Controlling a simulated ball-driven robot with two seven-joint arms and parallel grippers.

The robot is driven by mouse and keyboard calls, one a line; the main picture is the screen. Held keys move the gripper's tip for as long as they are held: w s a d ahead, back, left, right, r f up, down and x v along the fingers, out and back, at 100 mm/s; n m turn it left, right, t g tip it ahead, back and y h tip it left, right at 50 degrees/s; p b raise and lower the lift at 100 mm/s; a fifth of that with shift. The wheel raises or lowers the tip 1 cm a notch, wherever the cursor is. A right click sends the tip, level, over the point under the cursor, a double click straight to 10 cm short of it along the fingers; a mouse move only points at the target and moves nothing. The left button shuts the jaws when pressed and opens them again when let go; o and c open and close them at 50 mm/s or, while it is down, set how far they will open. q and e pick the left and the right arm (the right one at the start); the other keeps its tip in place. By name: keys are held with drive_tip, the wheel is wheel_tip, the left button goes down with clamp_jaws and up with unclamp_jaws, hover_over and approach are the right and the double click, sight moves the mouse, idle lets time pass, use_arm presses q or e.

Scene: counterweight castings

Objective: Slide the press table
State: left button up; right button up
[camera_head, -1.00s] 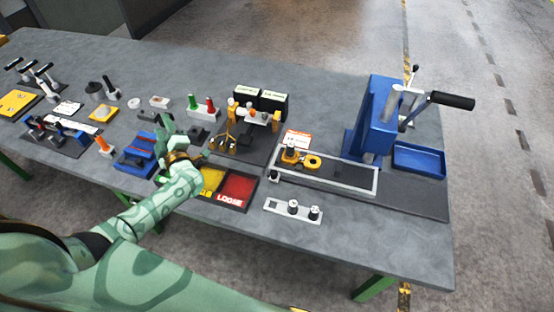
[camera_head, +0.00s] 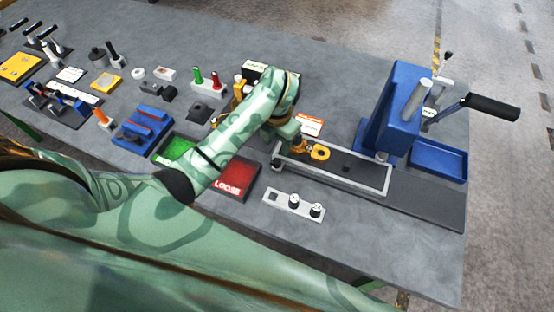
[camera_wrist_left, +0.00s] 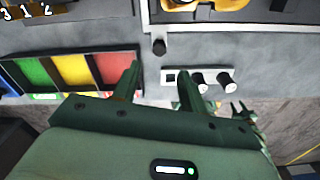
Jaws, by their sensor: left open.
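The press table is a light-framed slide (camera_head: 345,177) with a dark bed, lying before the blue press (camera_head: 392,115). A yellow clamp with a ring (camera_head: 319,152) sits at its left end. A small black knob (camera_head: 276,164) is at its near left corner; it also shows in the left wrist view (camera_wrist_left: 159,47). My left gripper (camera_head: 284,140) is above this end, partly hidden by my arm. In the left wrist view its fingers (camera_wrist_left: 158,82) are open and empty, with the knob beyond the gap, apart from them. Green parts in that view (camera_wrist_left: 241,110) may be my right gripper; their state is unclear.
A light plate with two black-and-white knobs (camera_head: 294,204) lies in front of the slide. A red bin (camera_head: 238,177) and green bin (camera_head: 177,149) are to the left. The press has a black-handled lever (camera_head: 492,106) and a blue tray (camera_head: 437,160) beside it.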

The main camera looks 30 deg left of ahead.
sight(276, 162)
use_arm(q)
wheel_tip(276, 162, down, 8)
drive_tip(key=shift+f+b, duration=0.15)
drive_tip(key=shift+b, duration=0.65)
clamp_jaws()
